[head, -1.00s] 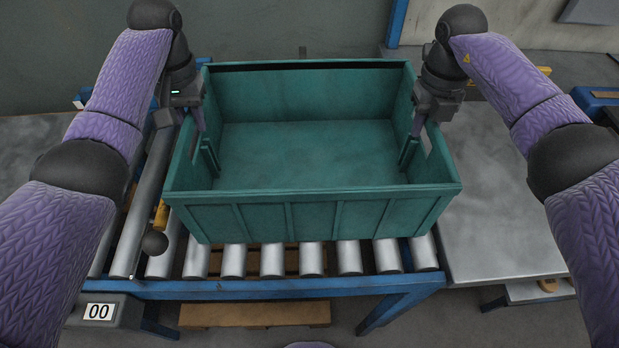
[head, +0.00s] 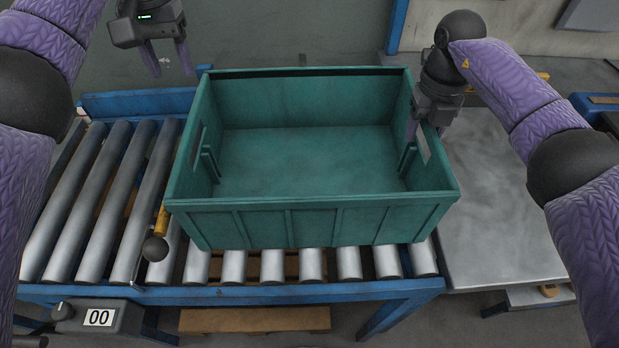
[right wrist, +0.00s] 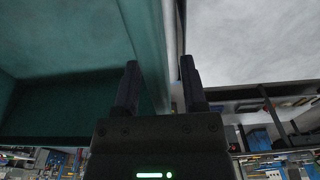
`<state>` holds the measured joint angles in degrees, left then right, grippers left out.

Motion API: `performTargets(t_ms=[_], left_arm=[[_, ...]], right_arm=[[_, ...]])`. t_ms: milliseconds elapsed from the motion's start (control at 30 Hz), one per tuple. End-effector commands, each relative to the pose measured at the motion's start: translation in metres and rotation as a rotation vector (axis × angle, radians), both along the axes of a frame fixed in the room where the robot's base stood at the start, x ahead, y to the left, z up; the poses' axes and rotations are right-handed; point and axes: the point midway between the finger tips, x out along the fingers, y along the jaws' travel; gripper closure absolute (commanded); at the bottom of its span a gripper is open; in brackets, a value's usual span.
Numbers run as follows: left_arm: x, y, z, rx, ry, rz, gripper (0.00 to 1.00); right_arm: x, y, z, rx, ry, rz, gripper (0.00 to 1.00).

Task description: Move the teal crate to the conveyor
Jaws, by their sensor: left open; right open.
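The teal crate (head: 312,219) sits upright and empty on the roller conveyor (head: 105,200), over its right part. My left gripper (head: 168,60) is open and empty, raised beyond the crate's far left corner and clear of it. My right gripper (head: 424,130) is at the crate's right wall, with its fingertips around the top of that wall. In the right wrist view my right gripper (right wrist: 159,85) is open, one finger on each side of the teal crate's wall (right wrist: 145,40). Whether the fingers touch the wall cannot be told.
Bare rollers lie left of the crate. A yellow lever with a black knob (head: 155,248) stands at the crate's left front. A grey metal table (head: 490,220) adjoins on the right.

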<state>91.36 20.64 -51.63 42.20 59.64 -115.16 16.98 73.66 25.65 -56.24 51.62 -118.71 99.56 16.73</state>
Motion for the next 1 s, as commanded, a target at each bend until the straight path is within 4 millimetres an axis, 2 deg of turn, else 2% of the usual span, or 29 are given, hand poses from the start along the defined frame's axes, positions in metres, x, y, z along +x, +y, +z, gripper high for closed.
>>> performTargets(t_ms=[133,400,500,667,1000], left_arm=[[0.0,0.0,0.005,-0.001,0.0,0.001,0.46],[0.0,0.0,0.004,-0.001,0.0,0.0,0.46],[0.0,0.0,0.004,-0.001,0.0,0.0,0.46],[0.0,0.0,0.004,-0.001,0.0,0.0,0.46],[0.0,0.0,0.004,-0.001,0.0,0.0,0.46]], right_arm=[[0.002,0.0,0.017,0.001,-0.003,0.0,0.46],[0.005,0.0,0.091,0.001,-0.004,-0.001,0.46],[0.006,0.0,0.109,0.0,-0.002,-0.001,0.46],[0.006,0.0,0.12,0.0,0.0,0.0,0.46],[0.006,0.0,0.12,0.0,0.0,0.0,0.46]])
